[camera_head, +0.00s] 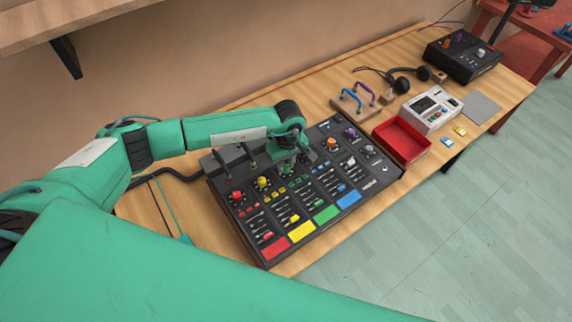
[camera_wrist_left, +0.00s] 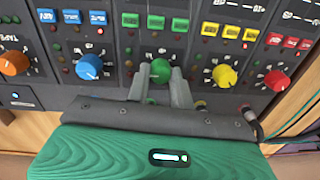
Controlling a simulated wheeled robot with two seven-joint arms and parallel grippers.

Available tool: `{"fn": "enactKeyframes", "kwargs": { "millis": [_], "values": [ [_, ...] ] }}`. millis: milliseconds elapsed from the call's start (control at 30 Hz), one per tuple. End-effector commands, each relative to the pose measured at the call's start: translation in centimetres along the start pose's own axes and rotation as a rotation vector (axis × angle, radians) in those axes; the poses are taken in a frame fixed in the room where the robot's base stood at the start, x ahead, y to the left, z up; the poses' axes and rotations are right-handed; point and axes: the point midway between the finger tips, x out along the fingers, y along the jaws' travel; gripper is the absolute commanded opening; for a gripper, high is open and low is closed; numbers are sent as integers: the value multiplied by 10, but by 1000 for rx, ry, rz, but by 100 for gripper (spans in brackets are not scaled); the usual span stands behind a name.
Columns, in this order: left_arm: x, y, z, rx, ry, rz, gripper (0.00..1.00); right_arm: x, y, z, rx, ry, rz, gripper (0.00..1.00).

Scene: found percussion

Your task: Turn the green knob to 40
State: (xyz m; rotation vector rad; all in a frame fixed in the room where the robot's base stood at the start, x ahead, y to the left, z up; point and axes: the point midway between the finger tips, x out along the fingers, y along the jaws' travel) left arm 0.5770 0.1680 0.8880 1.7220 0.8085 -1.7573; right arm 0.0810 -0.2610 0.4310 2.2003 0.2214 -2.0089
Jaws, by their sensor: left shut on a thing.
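The green knob (camera_wrist_left: 160,70) sits on the black mixer panel in the left wrist view, between the blue knob (camera_wrist_left: 89,66) and the yellow knob (camera_wrist_left: 224,76). My left gripper (camera_wrist_left: 160,80) is shut on the green knob, one finger on each side of it. In the head view my left gripper (camera_head: 290,165) reaches down onto the mixer (camera_head: 262,240) and hides the green knob. The knob's pointer and the scale figures around it are too small to read. My right gripper is in neither view.
A red knob (camera_wrist_left: 276,80) and an orange knob (camera_wrist_left: 13,63) stand farther out in the same row. In the head view a red tray (camera_head: 402,142) and a white device (camera_head: 431,110) stand right of the mixer. A shelf (camera_head: 60,18) overhangs the upper left.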

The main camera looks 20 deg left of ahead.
Motion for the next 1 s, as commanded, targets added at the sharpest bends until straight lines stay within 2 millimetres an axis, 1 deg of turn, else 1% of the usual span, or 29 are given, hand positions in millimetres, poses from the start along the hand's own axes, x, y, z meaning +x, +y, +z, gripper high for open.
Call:
{"fn": "enactKeyframes", "kwargs": {
  "millis": [33, 500, 800, 1000],
  "values": [
    [4, 0, -1, -30, 1, 1, 0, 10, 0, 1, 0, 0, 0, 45],
    [4, 0, -1, -437, -17, 1, 0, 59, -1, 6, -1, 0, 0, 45],
    [3, -1, -1, -638, -26, 0, 0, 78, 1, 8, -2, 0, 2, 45],
    [1, -1, -1, -712, -29, 1, 0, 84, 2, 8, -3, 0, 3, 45]
  ]
}}
